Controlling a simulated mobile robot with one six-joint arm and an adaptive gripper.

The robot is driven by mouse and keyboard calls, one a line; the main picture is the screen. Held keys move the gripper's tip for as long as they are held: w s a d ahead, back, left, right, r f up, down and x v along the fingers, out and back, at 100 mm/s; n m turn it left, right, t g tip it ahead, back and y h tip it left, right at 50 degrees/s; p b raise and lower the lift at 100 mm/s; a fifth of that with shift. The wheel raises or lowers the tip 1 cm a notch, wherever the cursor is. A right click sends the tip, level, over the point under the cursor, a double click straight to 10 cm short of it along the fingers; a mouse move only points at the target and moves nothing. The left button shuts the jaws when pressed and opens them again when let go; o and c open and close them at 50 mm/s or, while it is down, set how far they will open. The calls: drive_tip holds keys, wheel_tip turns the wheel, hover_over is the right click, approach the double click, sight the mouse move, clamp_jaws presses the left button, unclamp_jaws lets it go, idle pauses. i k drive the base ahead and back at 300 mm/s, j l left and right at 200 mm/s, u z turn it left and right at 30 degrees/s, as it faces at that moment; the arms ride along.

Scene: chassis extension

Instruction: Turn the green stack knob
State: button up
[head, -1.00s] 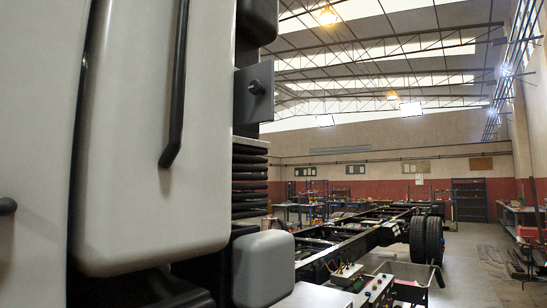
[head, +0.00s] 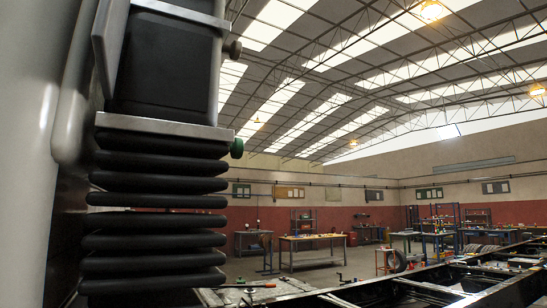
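The green knob (head: 237,148) is small and round. It sticks out from the right end of a pale metal plate (head: 165,125) on the stack, at the left of the head view. Black ribbed bellows (head: 155,215) hang below the plate and a dark block (head: 163,65) stands above it. My gripper is not in view.
A grey-brown knob (head: 234,49) sits above the green one on the same side. A pale panel (head: 25,190) fills the left edge. The truck chassis (head: 440,287) runs along the bottom right. Workbenches (head: 310,238) stand far back, with open floor before them.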

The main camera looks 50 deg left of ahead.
sight(237, 149)
drive_tip(key=i+u, duration=0.2)
drive_tip(key=u, duration=0.25)
drive_tip(key=i+u, duration=0.15)
drive_tip(key=u, duration=0.3)
drive_tip(key=i+l+u, duration=0.1)
drive_tip(key=u, duration=0.35)
drive_tip(key=i+l+u, duration=0.2)
drive_tip(key=u, duration=0.25)
drive_tip(key=i+l+u, duration=0.15)
drive_tip(key=u, duration=0.25)
drive_tip(key=i+l+u, duration=0.15)
drive_tip(key=u, duration=0.25)
drive_tip(key=i+l+u, duration=0.2)
drive_tip(key=u, duration=0.25)
drive_tip(key=i+l+u, duration=0.15)
drive_tip(key=u, duration=0.25)
drive_tip(key=l, duration=0.1)
